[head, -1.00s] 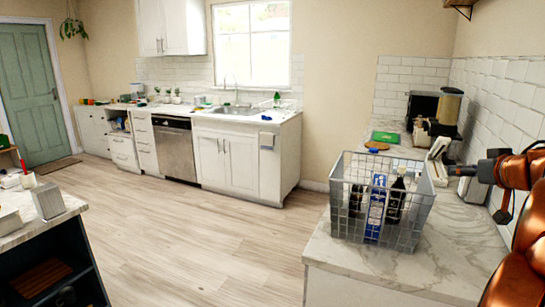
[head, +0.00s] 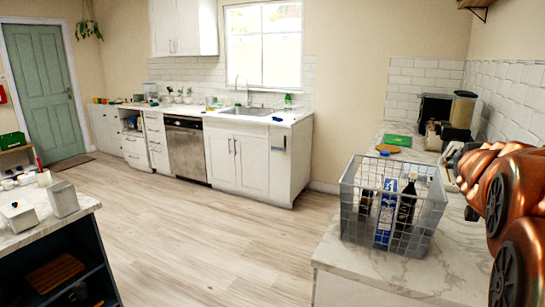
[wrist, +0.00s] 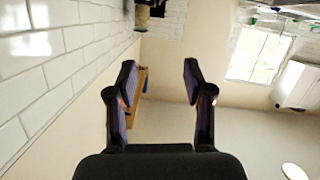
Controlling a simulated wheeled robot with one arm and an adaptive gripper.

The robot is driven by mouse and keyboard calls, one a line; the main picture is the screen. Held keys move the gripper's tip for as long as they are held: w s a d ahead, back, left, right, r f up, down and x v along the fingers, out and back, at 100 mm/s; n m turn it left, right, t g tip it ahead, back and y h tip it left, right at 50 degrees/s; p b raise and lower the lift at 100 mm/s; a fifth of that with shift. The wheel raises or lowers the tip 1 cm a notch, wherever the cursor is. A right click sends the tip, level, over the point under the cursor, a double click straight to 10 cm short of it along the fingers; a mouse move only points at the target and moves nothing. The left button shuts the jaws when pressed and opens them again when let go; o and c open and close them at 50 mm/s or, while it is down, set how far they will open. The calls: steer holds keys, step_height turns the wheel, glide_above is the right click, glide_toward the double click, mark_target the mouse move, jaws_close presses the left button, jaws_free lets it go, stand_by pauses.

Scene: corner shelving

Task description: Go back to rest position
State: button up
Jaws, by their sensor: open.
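My gripper (wrist: 158,80) is open and empty in the wrist view, its two dark fingers spread apart with nothing between them. Behind it the wrist view shows white wall tiles on the left, plain wall and a window, seen at an unusual angle. In the head view my copper-coloured arm is folded at the right edge, over the right-hand counter. The gripper's fingers cannot be made out there.
A wire basket (head: 365,235) holding bottles and a blue-white carton (head: 386,213) stands on the marble counter (head: 375,265), left of my arm. The tiled wall (head: 510,95) is close on the right. The wooden floor (head: 210,235) is open.

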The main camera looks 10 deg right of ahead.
steer(key=s+a+f+g+y, duration=0.2)
steer(key=s+a+f+g, duration=0.35)
steer(key=a+f, duration=0.55)
steer(key=s+a+f+n+g+y, duration=0.2)
steer(key=s+a+f, duration=0.3)
steer(key=s+a, duration=0.3)
steer(key=s+a+f+n+g+y+p, duration=0.1)
steer(key=s+a+f+n+g+y, duration=0.1)
steer(key=s+a+f, duration=0.3)
steer(key=s+a+f+n+g+y, duration=0.2)
steer(key=s+a+f+g+y, duration=0.1)
steer(key=s+a, duration=0.8)
step_height(320, 180, down, 2)
steer(key=shift+a+f+g+y+p, duration=0.3)
steer(key=shift+a+g+y, duration=0.15)
steer(key=shift+a, duration=0.15)
